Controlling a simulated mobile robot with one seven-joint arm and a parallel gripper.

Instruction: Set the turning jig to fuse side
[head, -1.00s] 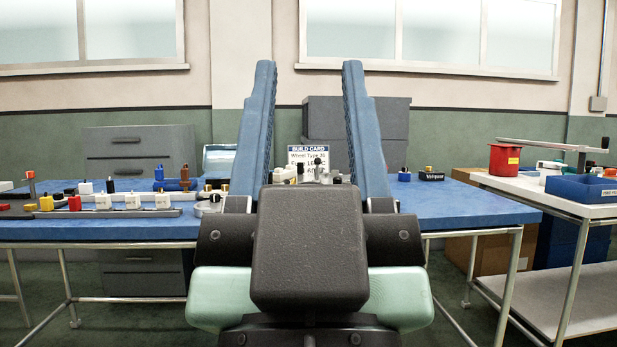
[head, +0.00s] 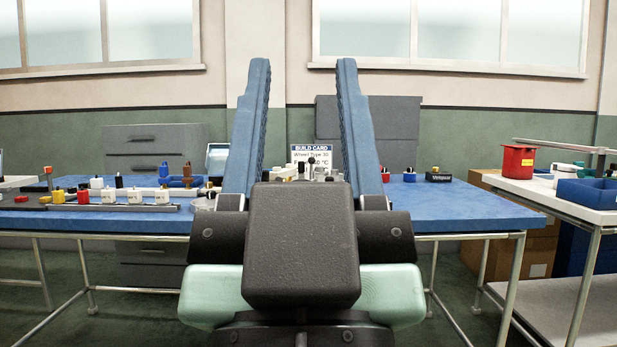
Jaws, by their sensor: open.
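My gripper (head: 302,130) fills the middle of the head view, with its two blue fingers pointing up and wide apart. It is open, with nothing seen gripped. Between the fingers, beyond them on the blue bench, a small cluster of metallic parts with a dark-knobbed upright (head: 312,168) shows. It may be the turning jig, but I cannot tell. Its lower part is hidden by my gripper, and no fuse-side marking is readable.
The blue bench (head: 450,203) is clear at its right front. On its left are a rail (head: 90,207) with white blocks and a blue holder (head: 175,181). A black labelled box (head: 438,177) sits at right. A side table holds a red pot (head: 517,161) and blue bin (head: 588,192).

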